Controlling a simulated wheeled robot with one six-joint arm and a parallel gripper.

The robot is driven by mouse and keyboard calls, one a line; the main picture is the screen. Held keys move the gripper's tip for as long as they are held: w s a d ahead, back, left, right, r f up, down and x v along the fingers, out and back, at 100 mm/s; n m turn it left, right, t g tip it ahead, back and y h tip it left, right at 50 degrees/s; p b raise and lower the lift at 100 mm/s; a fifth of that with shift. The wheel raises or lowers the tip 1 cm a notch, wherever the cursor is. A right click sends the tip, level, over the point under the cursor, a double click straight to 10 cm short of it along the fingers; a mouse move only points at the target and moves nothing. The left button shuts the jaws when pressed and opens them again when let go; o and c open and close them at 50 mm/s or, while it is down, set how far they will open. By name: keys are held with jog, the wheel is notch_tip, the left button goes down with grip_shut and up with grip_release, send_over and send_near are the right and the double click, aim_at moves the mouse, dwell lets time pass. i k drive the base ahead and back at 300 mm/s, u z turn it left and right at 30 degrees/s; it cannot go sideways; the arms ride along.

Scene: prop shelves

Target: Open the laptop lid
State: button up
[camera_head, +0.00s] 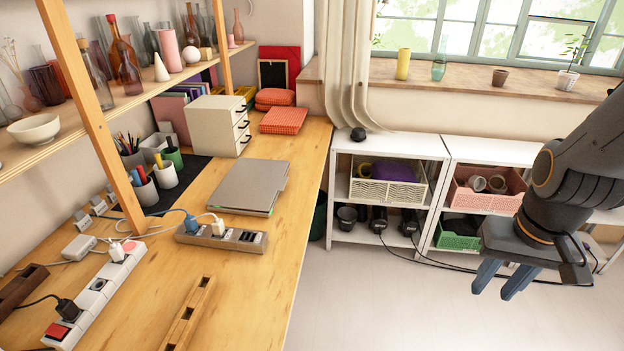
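The grey laptop (248,186) lies flat on the wooden desk, its lid shut. It sits just behind a wooden-cased power strip, near the desk's right edge. My gripper (492,292) hangs at the right of the picture, over the floor in front of the white shelves. It is well to the right of the laptop and touches nothing. Its two blue-grey fingers point down with a gap between them, and nothing shows in the gap.
The power strip (221,236) with plugged cables lies close before the laptop. Pen cups (163,174) stand to its left, and a small drawer box (218,124) stands behind. An overhead shelf and wooden posts (98,115) flank the desk's left side. The floor (400,305) is open.

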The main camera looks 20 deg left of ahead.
aim_at(255, 185)
jog(key=u, duration=0.25)
jog(key=i, duration=0.85)
jog(key=u, duration=0.7)
